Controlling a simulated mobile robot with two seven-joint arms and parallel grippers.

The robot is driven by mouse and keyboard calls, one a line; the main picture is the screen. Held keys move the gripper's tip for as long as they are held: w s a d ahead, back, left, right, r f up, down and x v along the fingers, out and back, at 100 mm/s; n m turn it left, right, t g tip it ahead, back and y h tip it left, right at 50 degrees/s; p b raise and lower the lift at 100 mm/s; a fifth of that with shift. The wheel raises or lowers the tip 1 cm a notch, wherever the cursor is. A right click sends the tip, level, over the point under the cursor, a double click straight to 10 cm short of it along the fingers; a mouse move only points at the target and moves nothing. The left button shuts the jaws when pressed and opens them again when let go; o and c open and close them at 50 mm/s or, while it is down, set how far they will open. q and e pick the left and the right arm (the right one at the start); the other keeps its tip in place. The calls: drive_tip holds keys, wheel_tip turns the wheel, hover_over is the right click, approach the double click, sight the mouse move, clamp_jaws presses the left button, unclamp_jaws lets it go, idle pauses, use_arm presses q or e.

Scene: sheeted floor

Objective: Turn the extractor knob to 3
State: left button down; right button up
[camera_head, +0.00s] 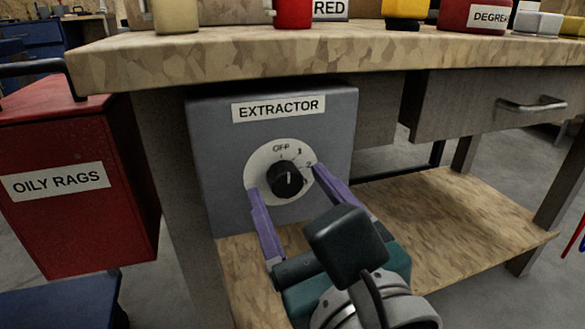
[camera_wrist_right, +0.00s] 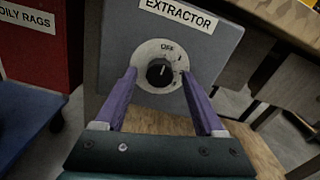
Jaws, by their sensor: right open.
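The extractor knob (camera_head: 283,184) is a round black knob with a white pointer line, on a pale dial (camera_head: 264,160) on the front of a grey box labelled EXTRACTOR (camera_head: 230,170). The pointer stands roughly upright, toward the OFF side. OFF, 1 and 2 are readable on the dial; the 3 is hard to make out near the right finger. My right gripper (camera_head: 285,179) is open, its purple fingers on either side of the knob. The right wrist view also shows the knob (camera_wrist_right: 159,72) between the fingers, with gaps on both sides. My left gripper is out of view.
A wooden workbench top (camera_head: 350,62) overhangs the box, with several cans and containers on it. A red OILY RAGS bin (camera_head: 60,215) stands at the left. A drawer with a metal handle (camera_head: 530,105) is at the right, above a lower wooden shelf (camera_head: 455,215).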

drive_tip(key=shift+w, duration=0.1)
clamp_jaws()
idle(0.6)
